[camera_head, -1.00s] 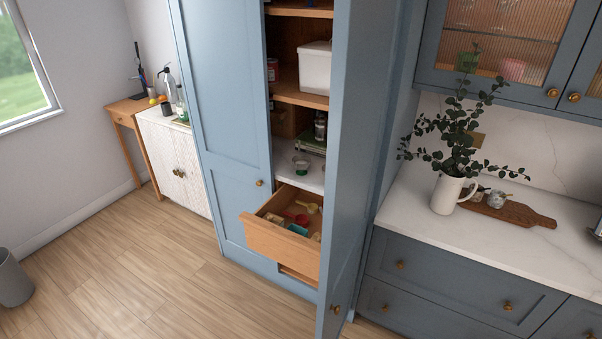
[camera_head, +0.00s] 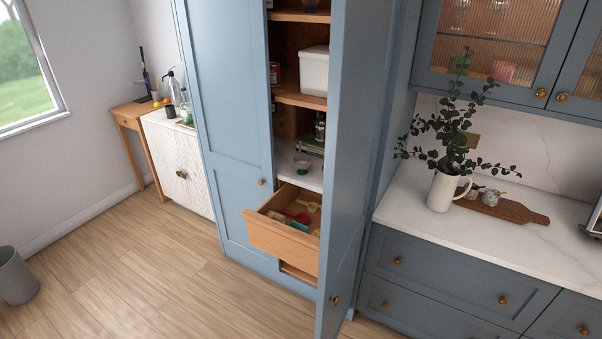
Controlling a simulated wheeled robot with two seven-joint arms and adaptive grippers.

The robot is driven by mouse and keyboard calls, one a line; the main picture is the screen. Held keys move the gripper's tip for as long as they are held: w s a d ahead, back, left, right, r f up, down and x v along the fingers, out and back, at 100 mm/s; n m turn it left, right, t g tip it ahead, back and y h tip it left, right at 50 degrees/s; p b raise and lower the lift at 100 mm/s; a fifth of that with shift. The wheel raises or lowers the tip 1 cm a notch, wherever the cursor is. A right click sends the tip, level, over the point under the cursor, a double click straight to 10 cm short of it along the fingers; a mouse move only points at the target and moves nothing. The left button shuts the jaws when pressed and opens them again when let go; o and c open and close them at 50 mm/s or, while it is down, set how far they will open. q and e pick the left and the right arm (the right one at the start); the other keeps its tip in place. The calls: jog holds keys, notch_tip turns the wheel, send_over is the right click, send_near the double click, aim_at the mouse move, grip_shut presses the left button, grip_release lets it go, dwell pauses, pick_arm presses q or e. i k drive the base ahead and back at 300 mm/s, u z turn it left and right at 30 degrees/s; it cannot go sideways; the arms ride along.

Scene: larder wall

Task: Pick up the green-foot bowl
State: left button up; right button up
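A small bowl with a green foot (camera_head: 302,170) stands on the white shelf (camera_head: 312,179) inside the tall blue cupboard, just above the open drawer. Its upper part looks clear or pale, and it is small in the view. A second small pale dish (camera_head: 301,159) seems to sit right behind it, though I cannot clearly separate the two. Neither of my grippers is in view.
The wooden drawer (camera_head: 281,240) stands pulled out below the shelf, holding several small items. The open cupboard door (camera_head: 355,150) juts forward on the right. A counter (camera_head: 480,235) bears a white plant jug (camera_head: 441,191). The floor (camera_head: 150,270) in front is clear.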

aim_at(302, 166)
jog(key=z, duration=0.8)
jog(key=k, duration=0.15)
jog(key=u, duration=2.1)
jog(key=i, duration=1.8)
jog(key=z, duration=0.95)
jog(key=i, duration=0.75)
jog(key=z, duration=0.8)
